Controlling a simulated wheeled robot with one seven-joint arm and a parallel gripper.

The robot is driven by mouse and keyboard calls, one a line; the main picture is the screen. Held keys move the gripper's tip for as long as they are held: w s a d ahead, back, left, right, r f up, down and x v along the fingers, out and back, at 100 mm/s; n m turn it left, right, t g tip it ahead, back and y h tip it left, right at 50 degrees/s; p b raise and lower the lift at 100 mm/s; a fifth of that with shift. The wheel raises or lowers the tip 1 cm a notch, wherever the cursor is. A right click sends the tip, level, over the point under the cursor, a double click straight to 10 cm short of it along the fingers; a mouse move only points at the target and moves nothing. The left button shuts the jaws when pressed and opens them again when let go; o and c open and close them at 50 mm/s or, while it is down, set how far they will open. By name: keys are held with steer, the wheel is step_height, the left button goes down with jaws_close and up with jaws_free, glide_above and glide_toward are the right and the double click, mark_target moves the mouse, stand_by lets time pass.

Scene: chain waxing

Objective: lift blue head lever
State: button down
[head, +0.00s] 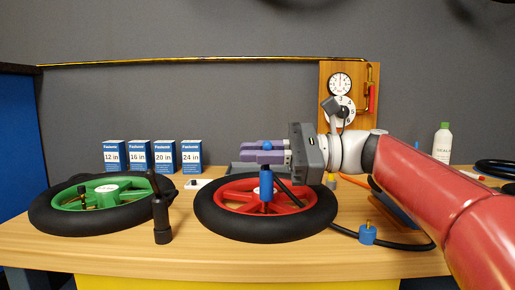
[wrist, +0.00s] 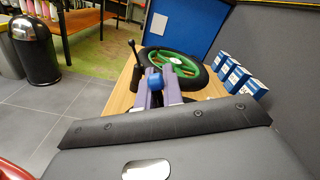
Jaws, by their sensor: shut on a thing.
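My gripper (head: 248,151) has purple fingers and reaches in from the right, above the red wheel (head: 238,192). It is shut on a small blue piece, the blue head lever (head: 267,146), which shows at the fingers. In the wrist view the blue lever (wrist: 154,81) sits between the two purple fingers (wrist: 156,92). Below the fingers a blue pump head (head: 266,184) stands upright near the red wheel's hub. The fingers hide part of the lever, and I cannot tell its exact angle.
A green wheel (head: 100,212) with a black tire lies at the left. A black upright handle (head: 161,215) stands between the wheels. Blue boxes (head: 163,157) line the back. A blue piece with a yellow pin (head: 367,234) and a black hose (head: 400,246) lie at the front right.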

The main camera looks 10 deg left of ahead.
stand_by(0.3)
steer(key=c, duration=1.5)
jaws_free()
steer(key=shift+c, duration=0.2)
steer(key=v, duration=0.7)
steer(key=shift+w+d, duration=0.15)
steer(key=shift+d, duration=0.25)
